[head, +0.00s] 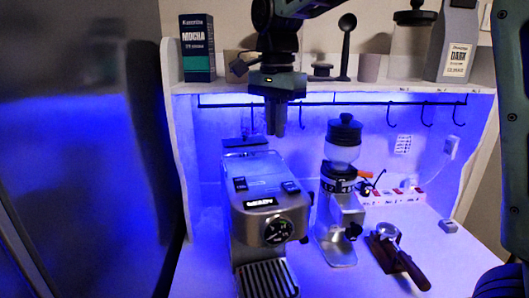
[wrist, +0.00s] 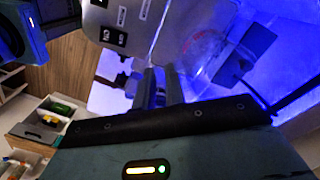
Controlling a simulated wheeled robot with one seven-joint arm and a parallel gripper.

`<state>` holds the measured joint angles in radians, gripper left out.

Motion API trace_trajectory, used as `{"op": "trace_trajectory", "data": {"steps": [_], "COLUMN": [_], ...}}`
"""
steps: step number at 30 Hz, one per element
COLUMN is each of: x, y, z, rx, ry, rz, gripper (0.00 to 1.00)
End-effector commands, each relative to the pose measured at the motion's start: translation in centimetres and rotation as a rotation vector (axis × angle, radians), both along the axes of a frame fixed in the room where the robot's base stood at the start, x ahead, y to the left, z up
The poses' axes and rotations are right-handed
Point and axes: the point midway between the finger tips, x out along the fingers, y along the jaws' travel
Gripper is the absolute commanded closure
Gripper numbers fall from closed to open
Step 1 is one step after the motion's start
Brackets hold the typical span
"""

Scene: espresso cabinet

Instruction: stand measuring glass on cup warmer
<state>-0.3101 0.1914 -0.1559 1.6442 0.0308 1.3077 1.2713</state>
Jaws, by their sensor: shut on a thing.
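My gripper (head: 276,132) points down above the back of the espresso machine (head: 262,205). The cup warmer, the machine's flat top (head: 252,165), lies below my gripper and looks bare in blue light.
A grinder (head: 341,195) stands right of the machine, with a portafilter (head: 394,250) farther right. A shelf (head: 330,87) with a mocha box (head: 197,48), a jar (head: 410,47) and a dark-roast bag (head: 453,48) runs behind. Hooks (head: 387,117) hang from a rail under it.

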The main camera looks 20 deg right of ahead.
Motion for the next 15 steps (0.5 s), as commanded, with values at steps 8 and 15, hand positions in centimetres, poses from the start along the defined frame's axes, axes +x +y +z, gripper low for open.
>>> {"op": "trace_trajectory", "data": {"steps": [8,15], "x": [0.0,0.0], "y": [0.0,0.0], "z": [-3.3,-6.3], "rx": [0.0,0.0], "ry": [0.001,0.001], "rz": [0.0,0.0], "gripper": [1.0,1.0]}}
